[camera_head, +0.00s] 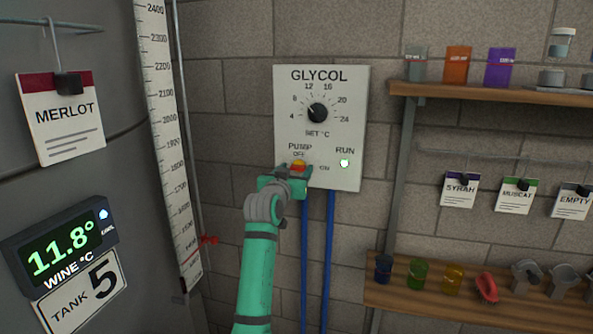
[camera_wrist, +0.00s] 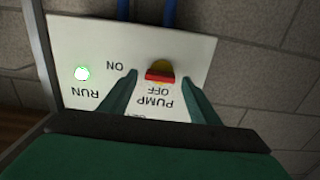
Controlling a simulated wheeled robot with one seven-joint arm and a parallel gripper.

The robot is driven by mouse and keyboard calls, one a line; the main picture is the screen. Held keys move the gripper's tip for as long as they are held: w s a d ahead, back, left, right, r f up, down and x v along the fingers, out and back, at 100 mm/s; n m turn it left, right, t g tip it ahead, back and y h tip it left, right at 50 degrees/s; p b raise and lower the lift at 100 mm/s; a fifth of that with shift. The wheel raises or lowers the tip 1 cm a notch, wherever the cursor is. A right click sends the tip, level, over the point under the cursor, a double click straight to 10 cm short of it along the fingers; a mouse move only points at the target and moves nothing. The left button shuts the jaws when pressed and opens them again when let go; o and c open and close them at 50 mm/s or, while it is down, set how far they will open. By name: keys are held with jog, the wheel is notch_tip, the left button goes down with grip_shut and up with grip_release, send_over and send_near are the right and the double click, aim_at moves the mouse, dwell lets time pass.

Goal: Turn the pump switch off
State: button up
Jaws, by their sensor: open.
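The pump switch (camera_head: 299,163) is a red bar on a yellow round base, low on the white glycol panel (camera_head: 347,130). The wrist view shows it upside down (camera_wrist: 160,74), its red bar lying roughly level, in line with the ON label; the OFF label is to one side of it. The head view has the lower part of the switch hidden by my gripper.
The set dial (camera_head: 317,112) is above the switch. Blue pipes (camera_head: 329,240) run down from the panel. A shelf (camera_head: 490,94) and rack (camera_head: 415,301) stand right. A steel tank with a level scale (camera_head: 168,130) is at left, with a small red valve (camera_head: 209,240) near it.

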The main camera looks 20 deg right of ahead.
jog(key=shift+w+d, duration=0.25)
jog(key=shift+w, duration=0.05)
jog(key=c, duration=1.1)
jog(key=shift+o, duration=0.2)
